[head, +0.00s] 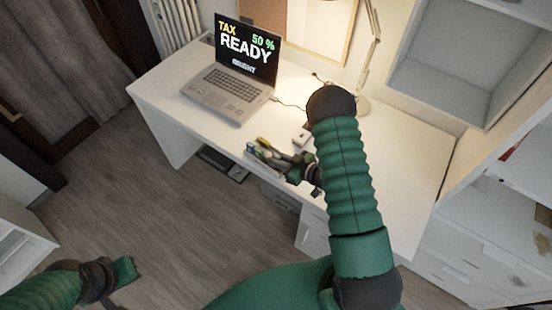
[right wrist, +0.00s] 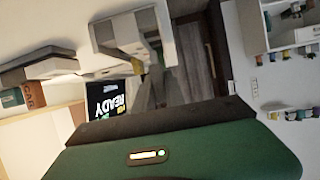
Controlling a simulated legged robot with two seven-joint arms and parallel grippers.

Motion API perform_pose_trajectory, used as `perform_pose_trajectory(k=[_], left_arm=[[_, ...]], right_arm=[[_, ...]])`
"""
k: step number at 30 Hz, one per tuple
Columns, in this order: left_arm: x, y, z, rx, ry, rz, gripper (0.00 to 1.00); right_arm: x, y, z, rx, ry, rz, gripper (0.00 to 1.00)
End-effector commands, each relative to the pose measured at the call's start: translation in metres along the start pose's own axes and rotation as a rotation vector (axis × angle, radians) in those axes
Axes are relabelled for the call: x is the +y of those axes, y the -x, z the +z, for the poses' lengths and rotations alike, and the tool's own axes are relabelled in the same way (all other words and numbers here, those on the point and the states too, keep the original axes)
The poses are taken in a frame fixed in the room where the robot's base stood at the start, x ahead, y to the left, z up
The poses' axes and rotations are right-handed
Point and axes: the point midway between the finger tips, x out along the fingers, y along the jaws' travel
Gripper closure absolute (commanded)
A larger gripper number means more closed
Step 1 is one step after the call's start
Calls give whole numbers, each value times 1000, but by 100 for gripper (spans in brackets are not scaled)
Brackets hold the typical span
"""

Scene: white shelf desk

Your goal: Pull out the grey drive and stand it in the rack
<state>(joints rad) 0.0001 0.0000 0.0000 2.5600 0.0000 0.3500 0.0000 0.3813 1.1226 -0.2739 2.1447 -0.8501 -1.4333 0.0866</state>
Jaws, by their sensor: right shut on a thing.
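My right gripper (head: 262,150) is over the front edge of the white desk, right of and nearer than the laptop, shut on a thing. That thing is small and blurred; it looks greyish and I take it for the grey drive, but its outline is not clear. In the right wrist view, the gripper's fingers (right wrist: 150,75) reach up to a pale grey, blocky shape (right wrist: 118,32). I cannot make out the rack for certain in either view. My left gripper (head: 122,272) is at the lower left of the head view, away from the desk; its jaws are not clear.
The open laptop (head: 222,92) stands on the left of the desk. A desk lamp (head: 365,104) stands at the back, and a small white object (head: 301,136) lies close behind my right gripper. The desk's right part (head: 415,175) is clear. Shelves (head: 520,190) stand at the right.

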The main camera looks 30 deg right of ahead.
Motion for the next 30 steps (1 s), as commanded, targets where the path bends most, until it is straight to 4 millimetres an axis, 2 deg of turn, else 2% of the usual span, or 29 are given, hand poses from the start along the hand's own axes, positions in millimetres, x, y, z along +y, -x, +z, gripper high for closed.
perform_pose_trajectory(k=[12, 30], left_arm=[[0, 2, 0, 0, 0, 0, 100], [0, 2, -1, 0, 0, 0, 100]], right_arm=[[-7, -1, -1, 0, 4, 0, 100], [-4, 0, -1, 0, 5, 0, 100]])
